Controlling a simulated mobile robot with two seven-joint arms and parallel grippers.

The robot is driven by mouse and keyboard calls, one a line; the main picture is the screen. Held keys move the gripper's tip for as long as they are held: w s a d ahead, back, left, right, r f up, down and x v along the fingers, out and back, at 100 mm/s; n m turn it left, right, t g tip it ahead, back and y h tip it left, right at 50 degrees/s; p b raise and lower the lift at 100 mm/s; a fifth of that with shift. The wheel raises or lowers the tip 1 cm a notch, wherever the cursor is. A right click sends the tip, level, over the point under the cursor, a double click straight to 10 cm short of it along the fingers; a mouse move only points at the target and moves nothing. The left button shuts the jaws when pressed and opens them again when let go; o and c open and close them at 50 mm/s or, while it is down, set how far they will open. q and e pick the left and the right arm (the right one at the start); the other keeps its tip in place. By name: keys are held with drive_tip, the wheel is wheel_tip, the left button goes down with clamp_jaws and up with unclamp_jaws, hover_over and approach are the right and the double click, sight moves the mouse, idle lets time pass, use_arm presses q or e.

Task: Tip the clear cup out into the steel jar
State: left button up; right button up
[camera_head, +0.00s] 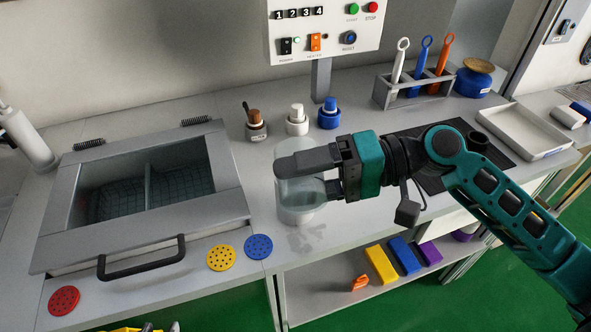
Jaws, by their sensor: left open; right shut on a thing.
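My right gripper (300,175) comes in from the right and is shut on the clear cup (293,146). The see-through cup shows around and behind the fingers, which hide part of it. Its exact tilt and contents are hard to tell. A pale grey vessel, apparently the steel jar (298,215), shows just below the fingers on the bench near its front edge. I cannot tell whether cup and jar touch. My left gripper is not in view.
A lidded basin (232,205) with a black handle fills the left bench. Small bottles (297,121) stand behind the gripper under a button panel (325,30). A tool rack (412,92) and white tray (516,130) are at right. Coloured discs (221,257) lie at the front edge.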

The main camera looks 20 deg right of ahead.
drive_tip(key=shift+r+m+p, duration=0.3)
drive_tip(key=shift+m+p, duration=0.1)
drive_tip(key=shift+p, duration=0.35)
drive_tip(key=shift+p, duration=0.3)
drive_tip(key=shift+r+m, duration=0.1)
drive_tip(key=shift+m, duration=0.2)
drive_tip(key=shift+w+g+p, duration=0.1)
drive_tip(key=shift+g+p, duration=0.2)
drive_tip(key=shift+p, duration=0.1)
